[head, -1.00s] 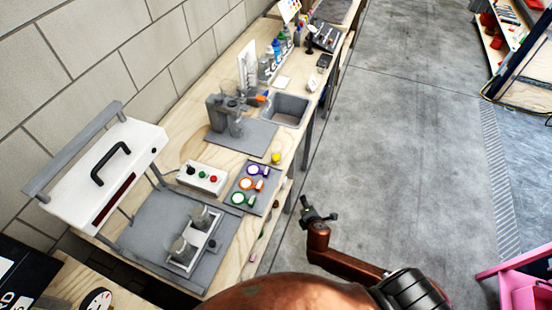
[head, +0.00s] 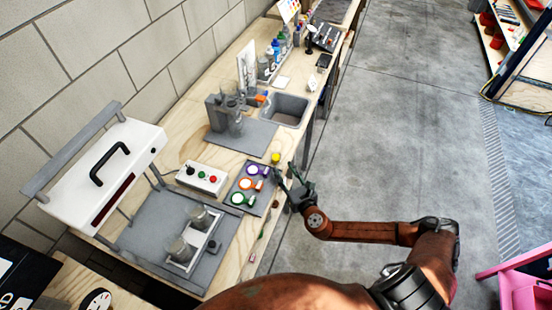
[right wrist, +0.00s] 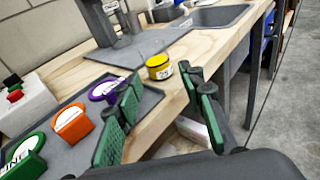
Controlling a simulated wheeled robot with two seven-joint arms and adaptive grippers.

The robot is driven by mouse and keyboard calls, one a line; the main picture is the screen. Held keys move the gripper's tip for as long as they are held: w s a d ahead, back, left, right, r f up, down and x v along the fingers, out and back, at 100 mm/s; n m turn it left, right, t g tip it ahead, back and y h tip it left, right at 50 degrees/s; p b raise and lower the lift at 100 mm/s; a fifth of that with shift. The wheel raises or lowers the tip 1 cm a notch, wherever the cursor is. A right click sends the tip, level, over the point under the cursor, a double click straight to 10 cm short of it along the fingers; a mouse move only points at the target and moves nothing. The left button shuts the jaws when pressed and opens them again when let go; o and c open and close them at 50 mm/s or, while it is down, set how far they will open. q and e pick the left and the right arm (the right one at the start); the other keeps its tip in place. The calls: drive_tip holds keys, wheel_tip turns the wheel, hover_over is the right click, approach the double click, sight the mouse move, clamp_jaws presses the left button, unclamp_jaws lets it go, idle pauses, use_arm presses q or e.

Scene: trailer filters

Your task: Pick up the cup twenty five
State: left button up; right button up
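A small yellow cup or jar (head: 276,158) stands upright near the bench edge; in the right wrist view (right wrist: 159,67) it has a pale label, too small to read. Purple (head: 253,170), orange (head: 247,184) and green (head: 238,199) labelled round pieces lie on a dark grey tray (head: 262,203). No number twenty five is legible on anything. My right gripper (head: 289,176) is open and empty at the bench edge, beside the tray; in the right wrist view its green-padded fingers (right wrist: 166,110) are spread, with the yellow cup beyond them. My left gripper is out of view.
A button box (head: 203,178) stands left of the tray. Behind are a grey mat (head: 250,138) with a grey stand (head: 215,112) and a sunken sink (head: 290,108). A white machine (head: 110,165) and a rack with two clear containers (head: 193,250) are nearer.

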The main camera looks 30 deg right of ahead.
sight(278, 162)
drive_tip(key=shift+w, duration=0.45)
drive_tip(key=w+b, duration=0.1)
drive_tip(key=w, duration=0.2)
drive_tip(key=w+f, duration=0.1)
drive_tip(key=w, duration=0.2)
drive_tip(key=shift+w+d+f+b, duration=0.1)
drive_tip(key=shift+w+f+b, duration=0.1)
drive_tip(key=shift+w+b, duration=0.2)
drive_tip(key=c, duration=0.9)
drive_tip(key=shift+c, duration=0.2)
